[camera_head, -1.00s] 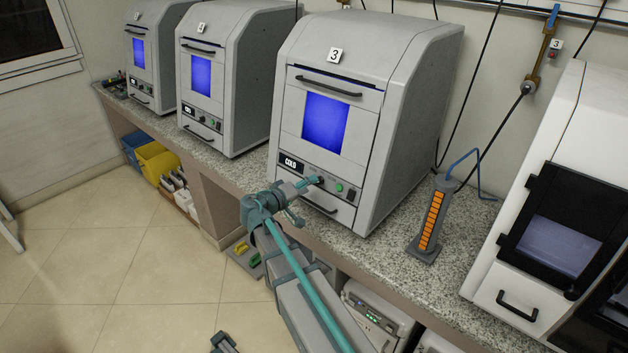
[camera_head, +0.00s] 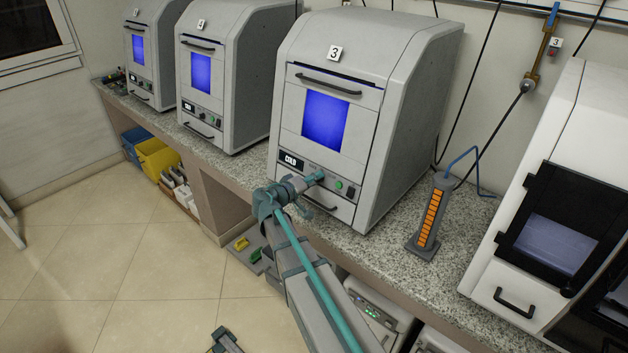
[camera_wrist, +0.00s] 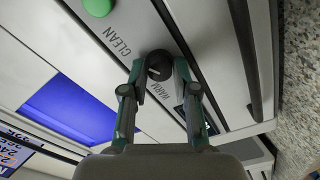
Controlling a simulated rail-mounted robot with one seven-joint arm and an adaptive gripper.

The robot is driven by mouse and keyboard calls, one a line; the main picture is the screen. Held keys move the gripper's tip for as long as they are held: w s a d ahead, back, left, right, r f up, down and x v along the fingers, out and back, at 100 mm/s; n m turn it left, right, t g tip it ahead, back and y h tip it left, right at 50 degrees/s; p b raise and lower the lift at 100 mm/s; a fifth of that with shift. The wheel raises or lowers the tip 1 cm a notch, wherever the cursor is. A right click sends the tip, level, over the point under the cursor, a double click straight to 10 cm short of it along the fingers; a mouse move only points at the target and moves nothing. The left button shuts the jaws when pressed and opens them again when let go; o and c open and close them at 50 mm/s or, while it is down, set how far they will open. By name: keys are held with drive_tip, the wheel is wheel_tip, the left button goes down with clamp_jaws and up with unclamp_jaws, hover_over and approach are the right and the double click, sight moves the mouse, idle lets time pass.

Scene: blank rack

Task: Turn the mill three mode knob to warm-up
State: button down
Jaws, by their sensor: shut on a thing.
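Mill three (camera_head: 331,120) is a grey machine with a "3" label, a blue window and a small display (camera_head: 290,161) reading COLD. Its mode knob is a round black knob (camera_wrist: 159,66) on the front panel strip, seen in the wrist view. Beside it are the printed words CLEAN and what looks like WARM. My gripper (camera_wrist: 159,71) is shut on the knob, one finger on each side. In the head view my gripper (camera_head: 313,179) reaches the panel and hides the knob.
A green button (camera_head: 338,185) sits right of the knob, and it also shows in the wrist view (camera_wrist: 97,7). A drawer handle (camera_head: 320,203) lies just below. A blue-tubed stand (camera_head: 431,215) is on the granite counter (camera_head: 389,219) to the right. Two similar mills stand left.

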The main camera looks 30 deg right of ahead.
drive_tip(key=shift+n, duration=0.4)
drive_tip(key=n+p, duration=0.4)
drive_tip(key=n, duration=0.7)
drive_tip(key=n+p, duration=0.5)
drive_tip(key=n, duration=0.6)
drive_tip(key=shift+s+f+n, duration=0.15)
drive_tip(key=shift+f+n, duration=0.05)
drive_tip(key=shift+n, duration=0.2)
idle(0.3)
drive_tip(key=c, duration=0.9)
unclamp_jaws()
drive_tip(key=shift+a, duration=0.1)
drive_tip(key=v, duration=1.1)
drive_tip(key=shift+a+r, duration=0.25)
drive_tip(key=shift+a, duration=0.1)
